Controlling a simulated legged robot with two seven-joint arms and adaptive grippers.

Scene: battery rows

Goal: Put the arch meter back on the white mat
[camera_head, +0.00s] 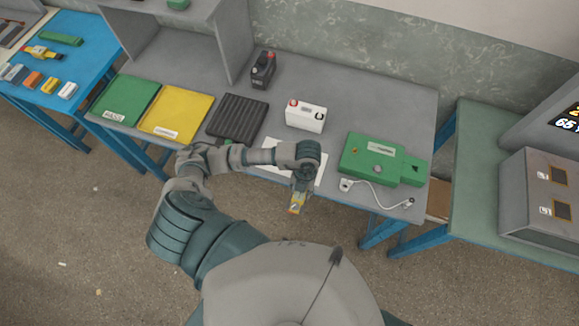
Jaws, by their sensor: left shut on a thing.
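The white mat (269,169) lies flat on the table by that front edge, partly hidden under my left forearm and wrist. The held meter appears below the mat in the picture. Its exact height cannot be told. My right gripper is not in view.
A green box (370,158) with a white cable (385,194) stands right of the mat. A white battery (305,115) is behind it, and a dark battery (263,70) further back. A black ribbed mat (238,117), yellow tray (176,115) and green tray (124,101) lie left.

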